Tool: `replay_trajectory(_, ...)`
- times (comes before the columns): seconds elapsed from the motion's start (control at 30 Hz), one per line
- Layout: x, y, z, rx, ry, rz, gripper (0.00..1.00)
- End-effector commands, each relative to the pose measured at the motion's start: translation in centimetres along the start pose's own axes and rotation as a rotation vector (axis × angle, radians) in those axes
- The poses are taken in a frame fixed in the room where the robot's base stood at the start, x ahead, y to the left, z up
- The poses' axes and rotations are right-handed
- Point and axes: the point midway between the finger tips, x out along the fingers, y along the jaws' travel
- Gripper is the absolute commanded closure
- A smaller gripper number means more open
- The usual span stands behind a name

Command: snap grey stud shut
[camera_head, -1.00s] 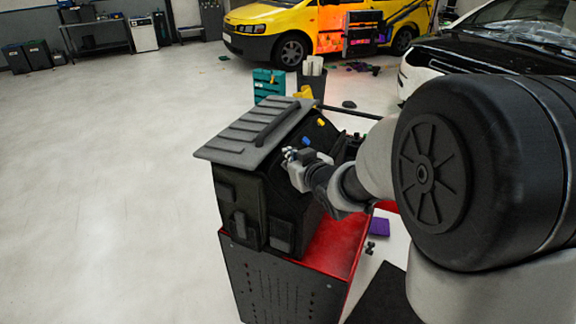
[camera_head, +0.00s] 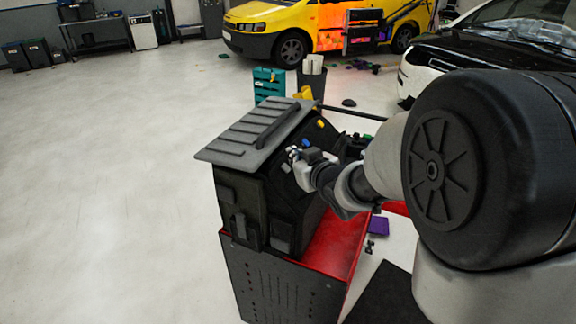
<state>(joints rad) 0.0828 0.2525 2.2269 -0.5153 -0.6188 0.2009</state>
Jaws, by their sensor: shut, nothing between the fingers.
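A black tool bag (camera_head: 262,200) with a ribbed grey flap (camera_head: 255,132) stands on a red cart. On its right side face I see a yellow stud (camera_head: 320,124), a blue stud (camera_head: 305,142) and a small grey stud (camera_head: 286,167). My gripper (camera_head: 294,152) is at that face, just below the blue stud and right beside the grey stud. It is shut and seems empty. Whether its fingertips touch the bag cannot be told. Whether the grey stud is closed is too small to tell.
The red cart top (camera_head: 335,245) has bare room right of the bag. A purple item (camera_head: 378,226) lies to the right. Teal drawers (camera_head: 268,84) and a dark bin (camera_head: 312,82) stand behind. A yellow van (camera_head: 290,28) is at the back. The left floor is clear.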

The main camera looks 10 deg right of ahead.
Motion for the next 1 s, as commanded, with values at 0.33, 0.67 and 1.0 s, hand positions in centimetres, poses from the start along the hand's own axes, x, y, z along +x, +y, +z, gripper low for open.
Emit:
replay_trajectory(0.33, -1.9, 1.4, -1.7, 0.0, 0.001, 0.002, 1.0)
replay_trajectory(0.67, -3.5, 2.6, -2.7, 0.0, 0.001, 0.001, 1.0)
replay_trajectory(1.0, -3.5, 2.5, -2.5, 0.0, 0.001, 0.0, 1.0)
